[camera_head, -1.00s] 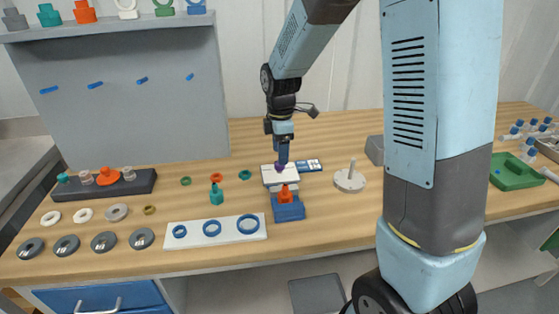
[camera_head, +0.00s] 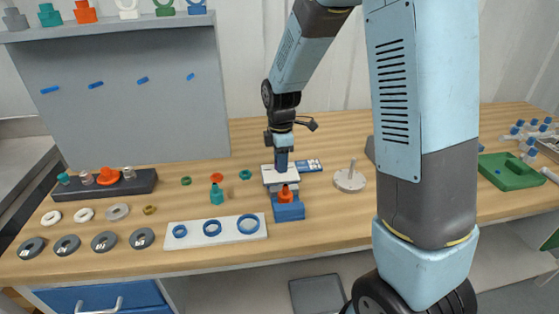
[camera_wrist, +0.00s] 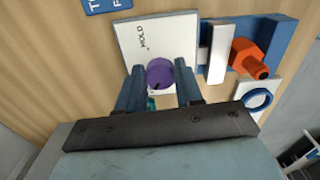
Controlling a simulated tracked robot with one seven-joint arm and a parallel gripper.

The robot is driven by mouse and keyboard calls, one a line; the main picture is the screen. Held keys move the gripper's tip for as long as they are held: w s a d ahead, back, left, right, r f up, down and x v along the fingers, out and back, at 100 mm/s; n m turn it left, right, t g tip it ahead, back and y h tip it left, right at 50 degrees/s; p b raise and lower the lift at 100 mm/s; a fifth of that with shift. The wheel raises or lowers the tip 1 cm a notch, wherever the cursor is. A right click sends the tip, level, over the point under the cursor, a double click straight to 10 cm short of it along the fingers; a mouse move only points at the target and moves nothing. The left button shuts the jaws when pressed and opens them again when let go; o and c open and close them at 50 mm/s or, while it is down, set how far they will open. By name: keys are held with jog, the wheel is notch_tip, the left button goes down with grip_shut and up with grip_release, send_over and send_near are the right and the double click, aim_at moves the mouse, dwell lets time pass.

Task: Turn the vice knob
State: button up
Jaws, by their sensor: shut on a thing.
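The purple vice knob (camera_wrist: 160,73) stands on a white plate (camera_wrist: 178,35) marked "HOLD". My gripper (camera_wrist: 160,77) is shut on the knob, one blue finger at each side of it. In the head view my gripper (camera_head: 281,167) points down over the white plate, and its fingers hide the knob. The blue vice body (camera_head: 289,212) lies in front of the plate. An orange fitting (camera_head: 286,195) sits in it; it also shows in the wrist view (camera_wrist: 250,57), beside a pale jaw block (camera_wrist: 217,50).
A white board with blue rings (camera_head: 175,242) lies to the left of the vice. A round base with a peg (camera_head: 349,180) stands to the right. A blue label card (camera_head: 309,166) lies just behind the plate. Small rings and a teal fitting (camera_head: 217,196) lie to the left.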

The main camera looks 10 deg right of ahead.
jog(key=c, duration=0.4)
jog(key=shift+a, duration=0.15)
jog(key=shift+c, duration=0.2)
